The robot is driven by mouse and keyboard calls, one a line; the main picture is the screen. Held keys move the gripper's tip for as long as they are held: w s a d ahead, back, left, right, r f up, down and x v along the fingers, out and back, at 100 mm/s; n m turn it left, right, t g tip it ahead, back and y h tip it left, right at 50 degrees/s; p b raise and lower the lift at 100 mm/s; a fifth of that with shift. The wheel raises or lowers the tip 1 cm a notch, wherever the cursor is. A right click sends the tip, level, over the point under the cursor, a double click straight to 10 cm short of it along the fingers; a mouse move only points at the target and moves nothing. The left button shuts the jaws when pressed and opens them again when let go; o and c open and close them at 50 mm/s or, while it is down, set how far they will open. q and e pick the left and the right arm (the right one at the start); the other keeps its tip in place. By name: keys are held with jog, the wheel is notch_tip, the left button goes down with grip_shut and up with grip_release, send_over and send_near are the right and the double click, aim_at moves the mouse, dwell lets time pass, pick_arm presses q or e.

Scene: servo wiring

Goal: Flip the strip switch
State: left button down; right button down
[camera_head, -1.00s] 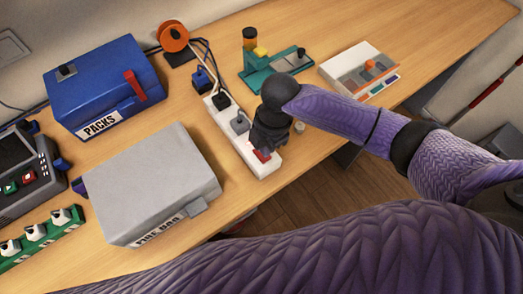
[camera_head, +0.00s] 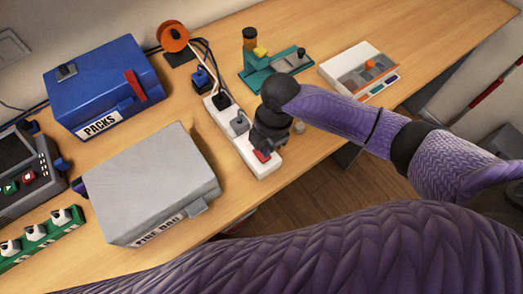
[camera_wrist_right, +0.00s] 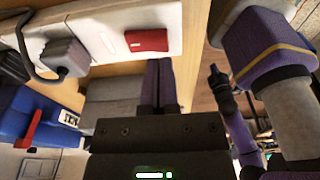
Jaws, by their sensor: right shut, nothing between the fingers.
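The white power strip (camera_head: 262,172) lies on the wooden table, with its red switch (camera_head: 262,156) at the near end. My right gripper (camera_head: 266,148) is at the switch end of the strip, partly hiding it. In the right wrist view the red switch (camera_wrist_right: 146,40) shows on the white strip (camera_wrist_right: 108,18), just beyond the fingertips. The fingers (camera_wrist_right: 159,68) are together and empty. I cannot tell whether they touch the switch or which way it is tipped. My left gripper does not show in the head view.
Plugs (camera_head: 238,122) and cables fill the strip's far end. A grey box (camera_head: 150,185) stands left of the strip, a blue box (camera_head: 105,85) behind it. A teal fixture (camera_head: 268,75) and a white device (camera_head: 358,70) stand at the back right. The table's front edge is close.

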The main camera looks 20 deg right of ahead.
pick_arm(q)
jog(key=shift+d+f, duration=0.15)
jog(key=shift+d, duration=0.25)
pick_arm(e)
jog(key=shift+f, duration=0.25)
pick_arm(q)
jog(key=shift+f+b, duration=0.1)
jog(key=shift+b, duration=0.2)
pick_arm(e)
jog(key=shift+f, duration=0.2)
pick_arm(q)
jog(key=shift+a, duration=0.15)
pick_arm(e)
jog(key=shift+f, duration=0.25)
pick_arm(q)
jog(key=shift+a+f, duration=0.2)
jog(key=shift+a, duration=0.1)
pick_arm(e)
jog(key=shift+f, duration=0.1)
